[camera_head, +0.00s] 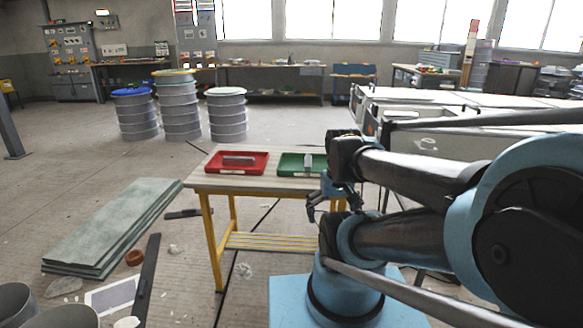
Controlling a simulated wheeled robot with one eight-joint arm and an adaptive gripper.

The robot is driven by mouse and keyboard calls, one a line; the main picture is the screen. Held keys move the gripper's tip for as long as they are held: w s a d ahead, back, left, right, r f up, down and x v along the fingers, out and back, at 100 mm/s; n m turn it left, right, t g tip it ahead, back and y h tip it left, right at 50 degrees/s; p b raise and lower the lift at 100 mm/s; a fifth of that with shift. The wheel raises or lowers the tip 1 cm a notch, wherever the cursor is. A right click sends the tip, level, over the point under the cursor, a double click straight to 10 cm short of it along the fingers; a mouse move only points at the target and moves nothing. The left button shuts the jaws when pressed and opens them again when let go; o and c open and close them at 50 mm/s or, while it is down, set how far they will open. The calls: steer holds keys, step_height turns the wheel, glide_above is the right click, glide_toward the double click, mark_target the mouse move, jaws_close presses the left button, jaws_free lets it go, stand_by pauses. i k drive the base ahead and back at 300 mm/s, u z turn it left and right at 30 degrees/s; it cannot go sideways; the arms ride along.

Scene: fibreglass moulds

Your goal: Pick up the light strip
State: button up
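A small wooden-topped table (215,183) with yellow legs carries two shallow trays. The red tray (214,169) on the left holds a flat grey strip (239,160) lying lengthwise. The green tray (287,170) on the right holds a pale, light-coloured strip (308,163) that looks tilted or upright; my arm partly hides this tray. My gripper (326,208) hangs at the table's front right edge, below and right of the green tray. Its dark fingers look apart and empty, touching neither strip.
Stacked greenish boards (115,225) lie on the floor at left. Three drums (178,105) stand behind. White moulds or benches (450,105) fill the right rear. Small debris lies on the floor near the table.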

mark_target(308, 159)
steer(key=z, duration=1.55)
steer(key=k, duration=0.9)
steer(key=u, duration=1.25)
steer(key=i, duration=1)
